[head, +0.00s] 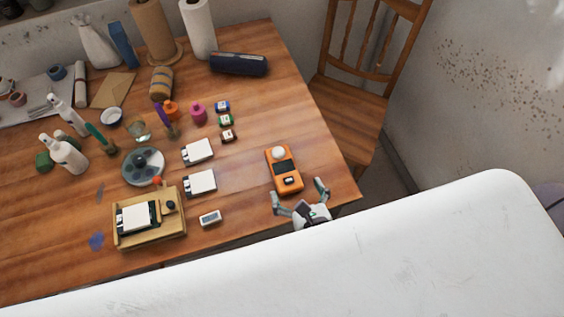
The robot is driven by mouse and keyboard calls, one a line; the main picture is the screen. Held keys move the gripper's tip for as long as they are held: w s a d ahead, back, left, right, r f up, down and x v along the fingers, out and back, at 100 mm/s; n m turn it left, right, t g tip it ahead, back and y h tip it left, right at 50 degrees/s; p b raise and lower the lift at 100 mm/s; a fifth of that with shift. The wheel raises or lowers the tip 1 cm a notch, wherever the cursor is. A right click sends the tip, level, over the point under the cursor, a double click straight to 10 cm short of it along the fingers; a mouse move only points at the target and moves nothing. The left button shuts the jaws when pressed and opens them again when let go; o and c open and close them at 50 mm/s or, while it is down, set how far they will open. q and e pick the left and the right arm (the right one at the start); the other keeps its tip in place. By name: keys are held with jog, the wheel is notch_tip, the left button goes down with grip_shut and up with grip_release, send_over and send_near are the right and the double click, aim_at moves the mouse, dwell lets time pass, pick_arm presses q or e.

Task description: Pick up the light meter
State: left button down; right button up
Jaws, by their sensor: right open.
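The light meter (285,166) is an orange handheld device with a white dome at its far end and a dark screen. It lies flat near the right front part of the wooden table (270,100). My right gripper (299,192) is at the near end of the light meter, close to the table's front edge. Its two fingers are spread apart with nothing between them. Whether a finger touches the meter cannot be told. My left gripper is not in view.
Two white-topped boxes (200,182) and a small white device (210,218) lie left of the meter. A wooden tray (151,238) holds more items further left. Bottles and paper rolls stand at the back. A wooden chair (350,105) stands beside the table's right edge.

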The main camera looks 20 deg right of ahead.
aim_at(283, 167)
jog(key=x, duration=0.4)
jog(key=shift+w, duration=0.2)
jog(key=shift+x, duration=1.05)
jog(key=x, duration=0.3)
jog(key=shift+w+a+f, duration=0.1)
jog(key=shift+a+f, duration=0.05)
jog(key=shift+f, duration=0.25)
jog(key=shift+w+f, duration=0.1)
jog(key=shift+w, duration=0.05)
jog(key=shift+c, duration=0.8)
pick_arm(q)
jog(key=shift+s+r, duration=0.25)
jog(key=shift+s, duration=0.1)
pick_arm(e)
jog(key=c, duration=1.2)
